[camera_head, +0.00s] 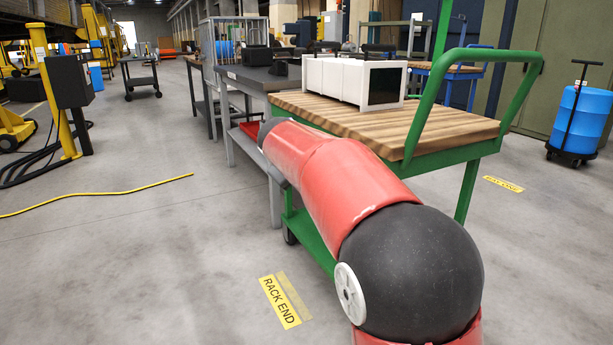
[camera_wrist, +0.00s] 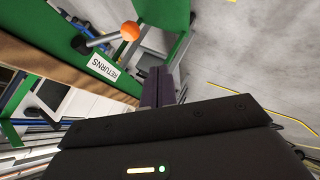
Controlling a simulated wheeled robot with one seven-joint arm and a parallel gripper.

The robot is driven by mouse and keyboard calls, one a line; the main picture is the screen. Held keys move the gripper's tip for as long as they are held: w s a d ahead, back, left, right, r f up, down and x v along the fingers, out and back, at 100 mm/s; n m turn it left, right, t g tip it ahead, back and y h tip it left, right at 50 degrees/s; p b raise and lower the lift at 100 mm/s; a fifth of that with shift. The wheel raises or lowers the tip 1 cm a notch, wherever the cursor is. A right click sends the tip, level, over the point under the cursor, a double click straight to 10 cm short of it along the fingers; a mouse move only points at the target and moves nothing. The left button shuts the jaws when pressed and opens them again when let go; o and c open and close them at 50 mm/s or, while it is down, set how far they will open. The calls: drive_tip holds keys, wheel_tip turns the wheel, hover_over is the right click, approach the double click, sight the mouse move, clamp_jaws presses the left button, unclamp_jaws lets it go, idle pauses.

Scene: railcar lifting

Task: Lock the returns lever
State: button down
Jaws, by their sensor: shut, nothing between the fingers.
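The returns lever (camera_wrist: 104,38) shows in the wrist view at upper left. It has a short grey rod with an orange ball knob (camera_wrist: 130,31) at its right end and a dark pivot at its left end. It sits on a green panel (camera_wrist: 60,48), above a white label (camera_wrist: 103,67) reading RETURNS. My gripper (camera_wrist: 158,88) is shut and empty, its fingers below and right of the knob in the picture, apart from it. In the head view my red and black arm hides the gripper, and I cannot make out the lever.
A green cart with a wooden top (camera_head: 440,128) carries white boxes (camera_head: 355,80). A grey workbench (camera_head: 262,78) stands behind it. A yellow RACK END floor label (camera_head: 280,302) lies beside my arm.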

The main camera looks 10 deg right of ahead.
drive_tip(key=s+a+r, duration=0.3)
drive_tip(key=s, duration=0.2)
drive_tip(key=shift+a, duration=0.15)
drive_tip(key=shift+s, duration=0.15)
